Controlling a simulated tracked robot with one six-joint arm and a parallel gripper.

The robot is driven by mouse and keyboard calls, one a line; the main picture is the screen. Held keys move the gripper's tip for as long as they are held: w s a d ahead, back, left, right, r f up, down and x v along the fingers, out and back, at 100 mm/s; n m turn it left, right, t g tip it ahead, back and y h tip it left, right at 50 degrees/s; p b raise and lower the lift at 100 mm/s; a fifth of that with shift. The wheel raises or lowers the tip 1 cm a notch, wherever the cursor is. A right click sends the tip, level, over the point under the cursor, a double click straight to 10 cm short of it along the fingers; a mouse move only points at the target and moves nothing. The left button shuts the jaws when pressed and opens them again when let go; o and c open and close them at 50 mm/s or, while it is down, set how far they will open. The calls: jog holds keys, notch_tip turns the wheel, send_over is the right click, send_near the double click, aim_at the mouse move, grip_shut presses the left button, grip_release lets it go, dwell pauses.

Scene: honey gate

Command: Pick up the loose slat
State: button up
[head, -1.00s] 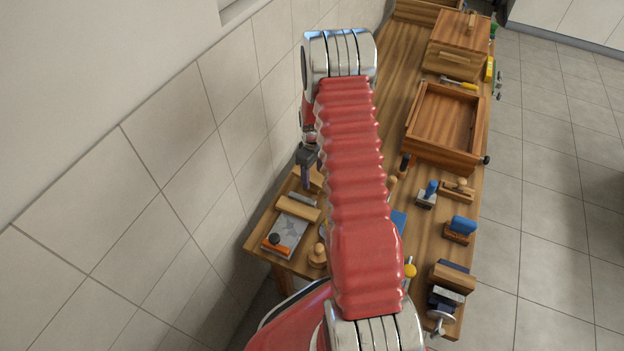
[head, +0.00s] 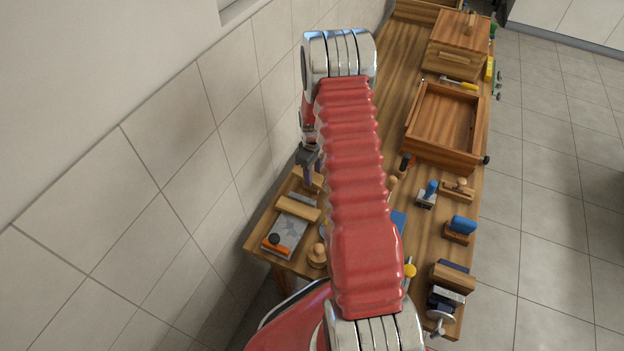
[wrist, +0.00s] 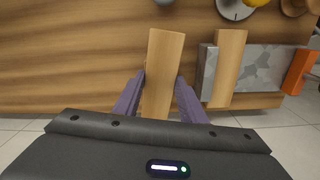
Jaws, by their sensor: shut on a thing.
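A plain, light wooden slat (wrist: 164,60) stands out between the two purple-grey fingers of my gripper (wrist: 161,82) in the wrist view. The fingers press on its two long sides, and my gripper is shut on it. In the head view my gripper (head: 308,181) is at the left edge of the bench, with part of the slat (head: 317,183) showing beside it. My red arm hides the rest there. I cannot tell whether the slat touches the bench top.
A second wooden piece (head: 298,208) lies across a grey slab (head: 290,231) with an orange-handled tool (head: 276,245) close by. A wooden knob (head: 317,256) stands near. The bench (head: 385,75) also holds an open wooden box (head: 443,125) and several tools. A tiled wall rises at left.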

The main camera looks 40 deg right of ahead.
aim_at(313, 177)
jog(key=c, duration=0.3)
jog(key=shift+c, duration=0.2)
notch_tip(313, 177, up, 10)
dwell(0.6)
